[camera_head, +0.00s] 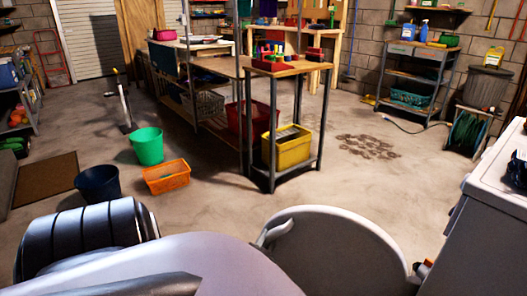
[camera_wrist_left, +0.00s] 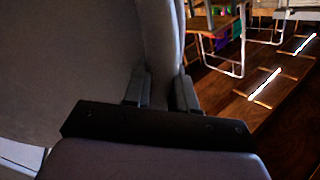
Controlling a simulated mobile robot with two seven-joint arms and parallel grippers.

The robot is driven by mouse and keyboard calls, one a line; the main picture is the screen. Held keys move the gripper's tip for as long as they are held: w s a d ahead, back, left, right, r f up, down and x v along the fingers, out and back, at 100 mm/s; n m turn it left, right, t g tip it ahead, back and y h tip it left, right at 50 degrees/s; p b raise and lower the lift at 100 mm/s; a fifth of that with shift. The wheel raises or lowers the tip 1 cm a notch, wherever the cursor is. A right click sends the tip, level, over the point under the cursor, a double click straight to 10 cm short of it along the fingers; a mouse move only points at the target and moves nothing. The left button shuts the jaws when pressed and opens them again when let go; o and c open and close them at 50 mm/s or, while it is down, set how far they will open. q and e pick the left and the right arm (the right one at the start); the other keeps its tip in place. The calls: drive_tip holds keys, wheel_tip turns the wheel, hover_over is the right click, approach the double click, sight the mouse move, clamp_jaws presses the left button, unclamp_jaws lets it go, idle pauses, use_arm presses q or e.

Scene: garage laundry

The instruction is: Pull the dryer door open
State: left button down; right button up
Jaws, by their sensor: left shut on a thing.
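The dryer (camera_head: 480,235) is the white machine at the right edge of the head view. Its round pale door (camera_head: 335,255) stands swung out from the dryer's front, with a curved handle (camera_head: 276,232) at its left edge. My left arm crosses the bottom of the head view toward the door. In the left wrist view, my left gripper (camera_wrist_left: 162,94) has its two fingers on either side of a grey part at the door's edge (camera_wrist_left: 162,40), shut on it. The broad door face (camera_wrist_left: 65,60) fills the left of that view. My right gripper is not in view.
A green bucket (camera_head: 147,146), a dark bucket (camera_head: 98,187) and an orange basket (camera_head: 166,177) stand on the floor at left. A metal workbench (camera_head: 272,128) with a yellow bin (camera_head: 288,148) stands beyond the door. The concrete floor right of it is open.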

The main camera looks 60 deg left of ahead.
use_arm(q)
drive_tip(key=shift+s+d, duration=0.1)
drive_tip(key=shift+s, duration=0.05)
idle(0.4)
drive_tip(key=c, duration=1.1)
unclamp_jaws()
